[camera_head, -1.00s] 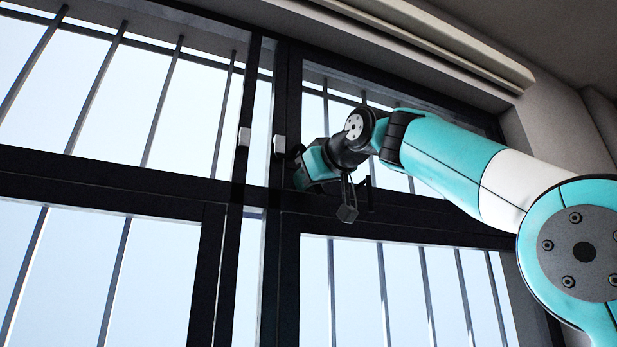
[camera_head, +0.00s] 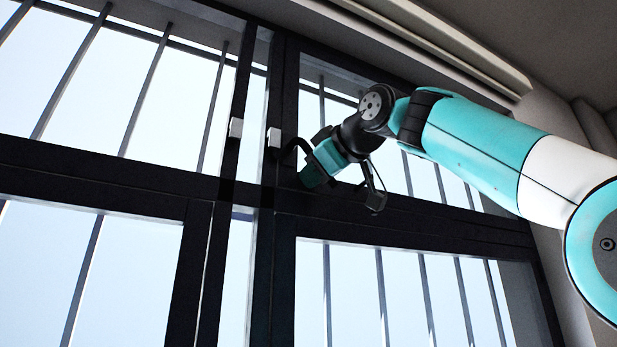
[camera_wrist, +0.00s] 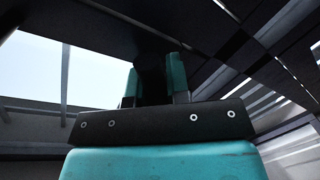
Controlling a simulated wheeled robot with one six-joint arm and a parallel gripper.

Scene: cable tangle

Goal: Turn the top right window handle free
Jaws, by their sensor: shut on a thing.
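My gripper is tilted and close to the window frame. In the wrist view, the two teal fingers of my gripper (camera_wrist: 154,82) stand either side of a dark piece, the handle's lever, and are shut on it. The gripped part of the lever is mostly hidden by the gripper in the head view and very dark in the wrist view.
A second pale handle mount (camera_head: 236,128) sits on the post just to the left. Dark bars (camera_head: 147,92) cross the panes behind the frame. A thick dark crossbar (camera_head: 400,215) runs below my gripper. A ledge (camera_head: 440,45) runs along the wall above.

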